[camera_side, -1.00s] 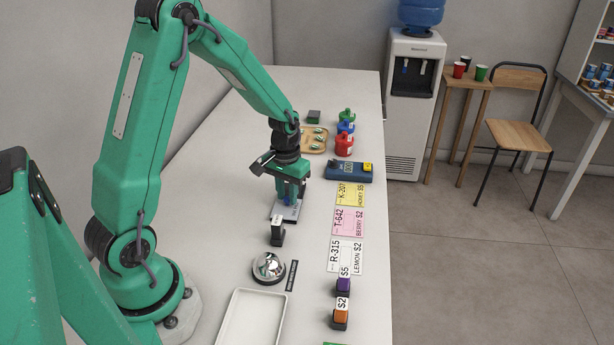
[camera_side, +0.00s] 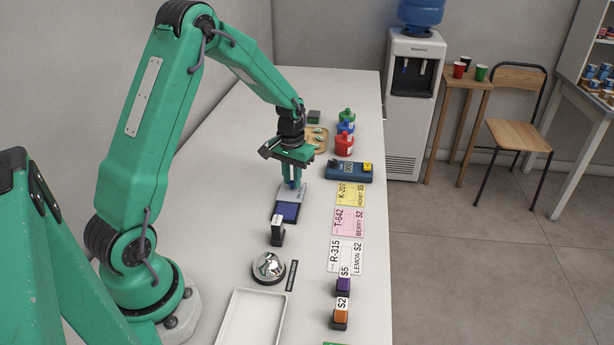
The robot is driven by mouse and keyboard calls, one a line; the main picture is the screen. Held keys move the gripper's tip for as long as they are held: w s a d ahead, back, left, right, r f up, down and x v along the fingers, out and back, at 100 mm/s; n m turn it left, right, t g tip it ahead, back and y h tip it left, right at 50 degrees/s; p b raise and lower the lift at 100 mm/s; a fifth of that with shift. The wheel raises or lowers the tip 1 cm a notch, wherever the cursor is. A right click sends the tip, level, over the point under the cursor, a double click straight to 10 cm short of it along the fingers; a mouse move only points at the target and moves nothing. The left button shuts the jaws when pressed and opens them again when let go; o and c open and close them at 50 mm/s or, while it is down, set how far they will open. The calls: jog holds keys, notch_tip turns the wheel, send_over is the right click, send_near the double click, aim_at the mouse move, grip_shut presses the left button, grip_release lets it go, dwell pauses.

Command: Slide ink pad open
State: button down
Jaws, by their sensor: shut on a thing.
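The ink pad (camera_side: 287,211) lies on the white counter. Its dark blue pad surface shows at the near end. Its grey lid (camera_side: 300,194) covers the far part and is slid away from the near end. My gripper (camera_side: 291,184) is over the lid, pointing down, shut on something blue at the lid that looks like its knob. The fingertips are small and partly hidden here.
A black stamp (camera_side: 277,232) stands just in front of the pad, then a silver bell (camera_side: 269,267) and a white tray (camera_side: 253,317). Label cards (camera_side: 348,222) and a blue device (camera_side: 348,171) lie to the right. Bottles (camera_side: 344,145) and a wooden tray (camera_side: 325,144) stand behind.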

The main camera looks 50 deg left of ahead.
aim_at(292, 182)
jog(key=shift+w+a, duration=0.1)
jog(key=c, duration=1.3)
grip_release()
jog(key=shift+r, duration=3.95)
